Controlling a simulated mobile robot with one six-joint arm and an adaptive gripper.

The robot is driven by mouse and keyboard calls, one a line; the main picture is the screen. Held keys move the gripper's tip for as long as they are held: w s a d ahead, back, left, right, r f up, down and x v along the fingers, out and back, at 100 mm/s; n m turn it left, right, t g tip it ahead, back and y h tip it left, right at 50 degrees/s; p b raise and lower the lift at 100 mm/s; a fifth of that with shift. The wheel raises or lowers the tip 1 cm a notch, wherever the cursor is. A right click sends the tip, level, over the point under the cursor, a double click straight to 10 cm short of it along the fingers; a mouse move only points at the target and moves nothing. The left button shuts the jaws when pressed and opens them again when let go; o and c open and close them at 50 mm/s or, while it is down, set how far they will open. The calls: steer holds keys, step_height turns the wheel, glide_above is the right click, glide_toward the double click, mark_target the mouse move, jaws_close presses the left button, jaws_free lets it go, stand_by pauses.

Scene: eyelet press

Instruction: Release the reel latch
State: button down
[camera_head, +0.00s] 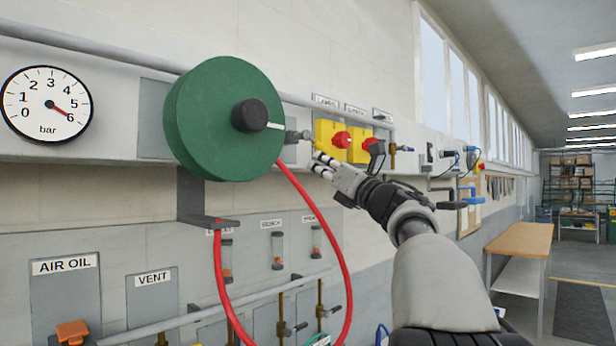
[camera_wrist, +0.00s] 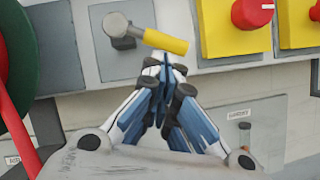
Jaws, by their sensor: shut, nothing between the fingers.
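The green hose reel (camera_head: 225,120) is mounted on the wall, with a black hub (camera_head: 250,115) and a short pale bar pointing right. Just right of it, a small grey lever (camera_head: 294,136) sits on a grey plate. In the wrist view this lever has a grey pivot (camera_wrist: 116,26) and a yellow handle (camera_wrist: 165,41) slanting down to the right. Which part is the latch is not labelled. My gripper (camera_head: 320,160) is shut and empty, below and right of the lever. In the wrist view its fingertips (camera_wrist: 165,66) are just under the yellow handle; whether they touch it I cannot tell.
Two yellow boxes with red knobs (camera_head: 341,140) are right of the lever, close above my gripper. A red hose (camera_head: 318,215) hangs from the reel. A pressure gauge (camera_head: 47,104) is far left. Pipes and valves run below. A wooden bench (camera_head: 520,240) stands at right.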

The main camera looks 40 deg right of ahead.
steer(key=n+y, duration=0.1)
steer(key=d+r+n+y+p, duration=0.1)
steer(key=n, duration=0.1)
steer(key=d+r+n, duration=0.1)
steer(key=shift+n+y, duration=0.4)
steer(key=shift+d, duration=0.1)
stand_by(0.4)
